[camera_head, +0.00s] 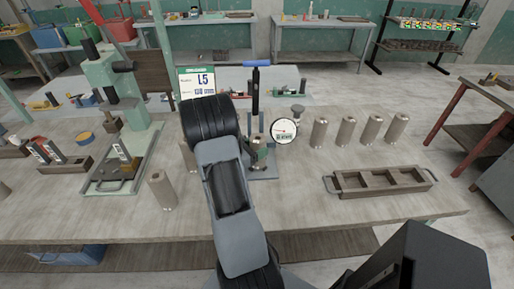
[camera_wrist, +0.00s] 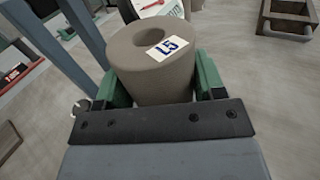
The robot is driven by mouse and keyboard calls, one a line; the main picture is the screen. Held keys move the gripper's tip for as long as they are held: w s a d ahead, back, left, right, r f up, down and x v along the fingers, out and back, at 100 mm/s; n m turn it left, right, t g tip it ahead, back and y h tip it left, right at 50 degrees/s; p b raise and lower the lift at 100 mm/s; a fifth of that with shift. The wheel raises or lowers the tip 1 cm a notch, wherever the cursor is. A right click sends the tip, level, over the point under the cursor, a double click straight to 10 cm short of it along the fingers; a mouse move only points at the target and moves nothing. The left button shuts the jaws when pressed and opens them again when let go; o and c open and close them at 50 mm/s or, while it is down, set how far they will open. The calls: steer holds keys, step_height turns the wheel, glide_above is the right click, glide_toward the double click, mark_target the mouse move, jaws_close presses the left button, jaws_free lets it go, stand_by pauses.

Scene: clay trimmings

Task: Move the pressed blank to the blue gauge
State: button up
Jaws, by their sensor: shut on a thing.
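My gripper (camera_wrist: 162,82) has green fingers and is shut on a grey-brown hollow cylinder, the blank (camera_wrist: 137,65), with a white "L5" label on its top. It looks upright, with its hole facing up. In the head view my arm hides most of my gripper and the blank, just beside a stand with a blue handle (camera_head: 257,64), a dark post and a round white dial (camera_head: 285,131). This appears to be the gauge. Its grey base (camera_head: 264,174) is partly hidden. I cannot tell whether the blank touches it.
Several similar cylinders stand right of the dial (camera_head: 345,131); one stands at front left (camera_head: 162,190). A brown compartment tray (camera_head: 382,190) lies at right. A green press (camera_head: 106,95) stands at left. An "L5" sign (camera_head: 200,83) is behind my arm.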

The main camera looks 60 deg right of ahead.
steer(key=o, duration=1.4)
steer(key=shift+f, duration=0.1)
steer(key=shift+a+r, duration=0.1)
steer(key=shift+r, duration=0.15)
steer(key=b+v, duration=0.1)
steer(key=v, duration=0.6)
steer(key=shift+a+f, duration=0.1)
steer(key=a+r+m+t+y, duration=0.2)
steer(key=a+m+t+y, duration=0.1)
steer(key=a, duration=0.7)
steer(key=a+r+m+t+y, duration=0.3)
steer(key=a+y, duration=0.5)
steer(key=a, duration=0.3)
steer(key=a+r+m+t+y, duration=0.2)
steer(key=a+m+t+y, duration=0.3)
steer(key=a, duration=0.6)
steer(key=shift+s+a+r+m+y, duration=0.2)
steer(key=shift+r+m+y, duration=0.1)
steer(key=shift+m, duration=0.8)
